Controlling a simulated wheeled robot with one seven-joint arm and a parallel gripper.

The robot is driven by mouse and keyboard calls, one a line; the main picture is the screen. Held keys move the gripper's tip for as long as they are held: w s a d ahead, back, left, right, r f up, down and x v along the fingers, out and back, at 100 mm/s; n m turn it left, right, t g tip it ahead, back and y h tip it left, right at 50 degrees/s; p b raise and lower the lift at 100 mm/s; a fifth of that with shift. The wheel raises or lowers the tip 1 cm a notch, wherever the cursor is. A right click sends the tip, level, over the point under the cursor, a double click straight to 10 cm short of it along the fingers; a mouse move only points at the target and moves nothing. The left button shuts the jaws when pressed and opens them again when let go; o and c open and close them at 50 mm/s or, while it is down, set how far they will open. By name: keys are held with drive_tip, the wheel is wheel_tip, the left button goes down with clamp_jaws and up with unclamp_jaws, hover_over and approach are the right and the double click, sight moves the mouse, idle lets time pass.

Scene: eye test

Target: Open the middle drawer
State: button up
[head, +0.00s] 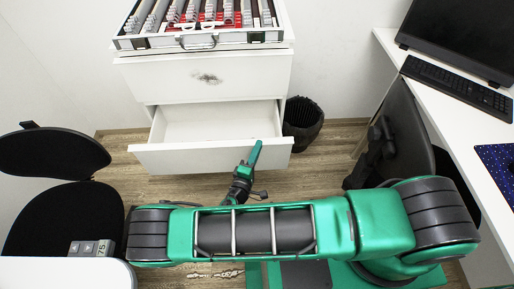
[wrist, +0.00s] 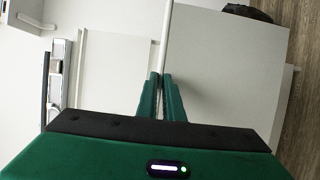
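A white drawer cabinet (head: 138,78) stands against the back wall. Its upper drawer front (head: 255,75) is closed and has a dark smudge. The drawer below it (head: 212,120) is pulled well out, and its empty inside shows. Anything lower is hidden behind it. My gripper (head: 254,153) is at the right part of this drawer's front panel (head: 180,157). In the wrist view, the green fingers of my gripper (wrist: 162,92) stand close on both sides of the thin white panel edge (wrist: 166,35) and appear to pinch it.
An open case (head: 205,38) with rows of small items lies on the cabinet. A black bin (head: 304,122) stands close at right. A black chair (head: 55,155) is at left, another (head: 398,130) at right beside the white desk (head: 440,105).

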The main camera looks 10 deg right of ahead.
drive_tip(key=o, duration=0.4)
drive_tip(key=shift+f, duration=0.2)
drive_tip(key=shift+r, duration=0.1)
drive_tip(key=shift+s, duration=0.1)
drive_tip(key=v, duration=1)
drive_tip(key=shift+s+a, duration=0.2)
drive_tip(key=shift+s, duration=0.05)
